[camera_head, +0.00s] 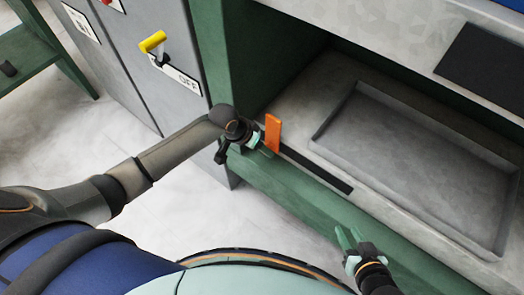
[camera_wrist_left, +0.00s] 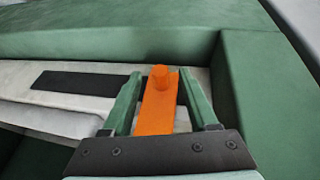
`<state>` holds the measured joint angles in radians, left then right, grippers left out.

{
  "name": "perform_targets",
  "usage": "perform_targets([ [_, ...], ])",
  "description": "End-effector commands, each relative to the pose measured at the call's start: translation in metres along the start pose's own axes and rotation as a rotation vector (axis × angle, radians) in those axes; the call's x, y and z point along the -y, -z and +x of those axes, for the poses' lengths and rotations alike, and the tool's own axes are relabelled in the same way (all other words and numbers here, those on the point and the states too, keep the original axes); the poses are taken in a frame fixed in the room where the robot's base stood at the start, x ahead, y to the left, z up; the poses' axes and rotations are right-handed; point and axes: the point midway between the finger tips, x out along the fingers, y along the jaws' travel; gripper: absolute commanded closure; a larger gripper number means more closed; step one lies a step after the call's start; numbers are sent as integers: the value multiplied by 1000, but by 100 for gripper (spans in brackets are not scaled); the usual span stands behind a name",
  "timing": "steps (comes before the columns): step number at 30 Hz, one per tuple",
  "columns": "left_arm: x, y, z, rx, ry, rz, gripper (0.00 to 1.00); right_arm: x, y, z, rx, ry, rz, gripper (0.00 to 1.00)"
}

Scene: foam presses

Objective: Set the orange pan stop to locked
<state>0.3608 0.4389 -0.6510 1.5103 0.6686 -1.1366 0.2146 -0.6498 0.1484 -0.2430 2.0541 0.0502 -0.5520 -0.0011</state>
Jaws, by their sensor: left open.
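The orange pan stop (camera_head: 272,132) stands upright at the left end of a dark slot strip on the press's front ledge. In the left wrist view the orange pan stop (camera_wrist_left: 157,108) is a flat bar with a raised knob at its far end. My left gripper (camera_head: 263,148) is right at the stop in the head view. In the wrist view my left gripper (camera_wrist_left: 160,82) is open, with one finger on each side of the stop. I cannot tell whether either finger touches it. My right gripper (camera_head: 350,238) is open and empty in front of the press's green edge.
A shallow grey tray recess (camera_head: 420,165) lies right of the stop. The green press post (camera_head: 228,50) rises behind my left gripper. A yellow-handled lever (camera_head: 153,42) with an OFF label (camera_head: 180,75) is on the grey cabinet at left. A green table (camera_head: 30,45) stands far left.

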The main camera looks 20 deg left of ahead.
Motion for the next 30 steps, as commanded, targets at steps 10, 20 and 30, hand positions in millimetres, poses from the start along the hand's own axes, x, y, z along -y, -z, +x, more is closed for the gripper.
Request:
perform_targets([
  [10,0,0,13,-1,0,0,40,-3,-1,0,-3,-5,-3,63],
  [20,0,0,13,-1,0,0,65,-3,-3,0,1,-6,-2,63],
  [30,0,0,12,0,0,0,100,-3,-4,1,4,-5,1,63],
])
